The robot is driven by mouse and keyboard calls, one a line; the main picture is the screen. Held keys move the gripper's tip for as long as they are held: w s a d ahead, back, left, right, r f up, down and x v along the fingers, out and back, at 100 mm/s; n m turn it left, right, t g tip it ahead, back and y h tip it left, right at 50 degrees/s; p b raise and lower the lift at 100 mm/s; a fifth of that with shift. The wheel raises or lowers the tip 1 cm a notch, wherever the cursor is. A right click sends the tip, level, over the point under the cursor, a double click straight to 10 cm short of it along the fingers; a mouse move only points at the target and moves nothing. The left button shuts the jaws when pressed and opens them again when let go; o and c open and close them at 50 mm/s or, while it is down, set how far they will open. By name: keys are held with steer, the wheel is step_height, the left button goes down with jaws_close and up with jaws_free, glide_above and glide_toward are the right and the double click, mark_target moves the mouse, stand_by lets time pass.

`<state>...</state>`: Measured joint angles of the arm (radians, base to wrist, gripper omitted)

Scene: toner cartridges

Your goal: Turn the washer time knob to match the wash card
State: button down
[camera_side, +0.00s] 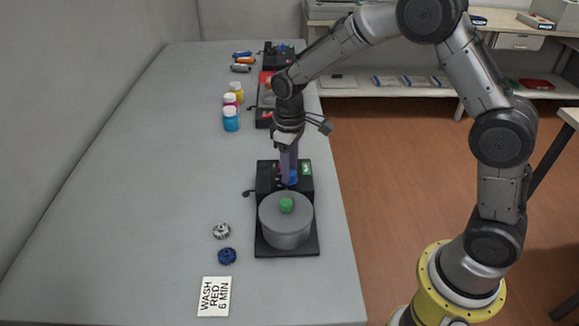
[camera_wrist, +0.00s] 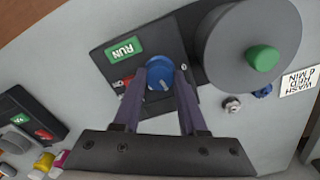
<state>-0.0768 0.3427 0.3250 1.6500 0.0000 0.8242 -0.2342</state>
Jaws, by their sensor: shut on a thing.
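The washer (camera_side: 310,244) is a black unit with a grey round drum and a green lid knob near the front of the table. Its blue time knob (camera_wrist: 159,73) has a white pointer line; the dial marks around it are too small to read. My gripper (camera_wrist: 160,80) points down at the knob, with its purple fingers on either side and shut on it. In the side view the fingers hide most of the knob. The wash card (camera_side: 214,297) lies flat at the front of the table and reads "WASH RED 6 MIN".
A green RUN button (camera_wrist: 125,49) sits beside the knob. A silver gear (camera_side: 221,231) and a blue gear (camera_side: 227,256) lie left of the washer. Pink, yellow and blue bottles (camera_side: 230,121) and other black units stand farther back. The left table is clear.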

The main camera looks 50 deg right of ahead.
steer(key=m, duration=0.5)
steer(key=shift+r+m, duration=0.1)
steer(key=shift+m, duration=0.2)
steer(key=m, duration=0.5)
stand_by(0.4)
steer(key=shift+c, duration=2.2)
jaws_free()
step_height(320, 180, up, 14)
